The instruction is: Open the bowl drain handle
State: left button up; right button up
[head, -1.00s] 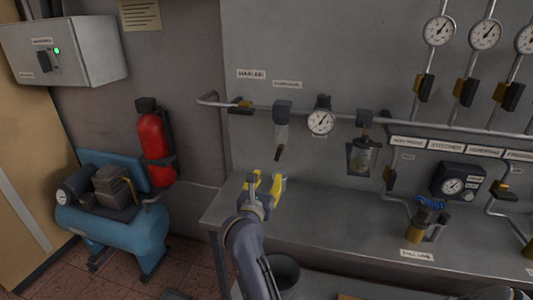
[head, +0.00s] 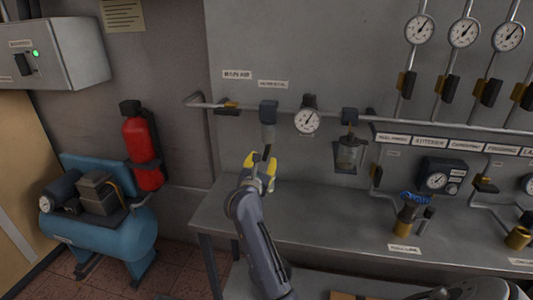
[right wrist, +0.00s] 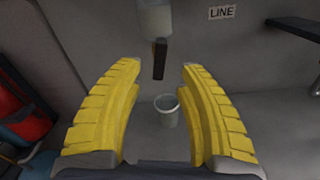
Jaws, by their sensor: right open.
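The filter bowl (head: 268,136) hangs from the pipe on the grey wall as a pale cylinder under a dark cap. Its dark drain handle (head: 267,151) points down below it. In the right wrist view the handle (right wrist: 160,60) hangs beneath the bowl (right wrist: 155,20), seen in the gap between the yellow fingertips. My right gripper (head: 260,164) has yellow fingers and is just below the handle in the head view. It is open and holds nothing; I cannot tell how near in depth the handle is. My left gripper does not show.
A pressure gauge (head: 307,121) and another clear bowl (head: 349,153) hang on the same pipe to the right. The grey bench (head: 325,215) runs below. A bucket (right wrist: 167,109) stands below in the wrist view. A red extinguisher (head: 142,150) and blue compressor (head: 105,235) are at left.

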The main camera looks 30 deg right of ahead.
aim_at(266, 153)
jog(key=shift+x, duration=3.45)
grip_shut()
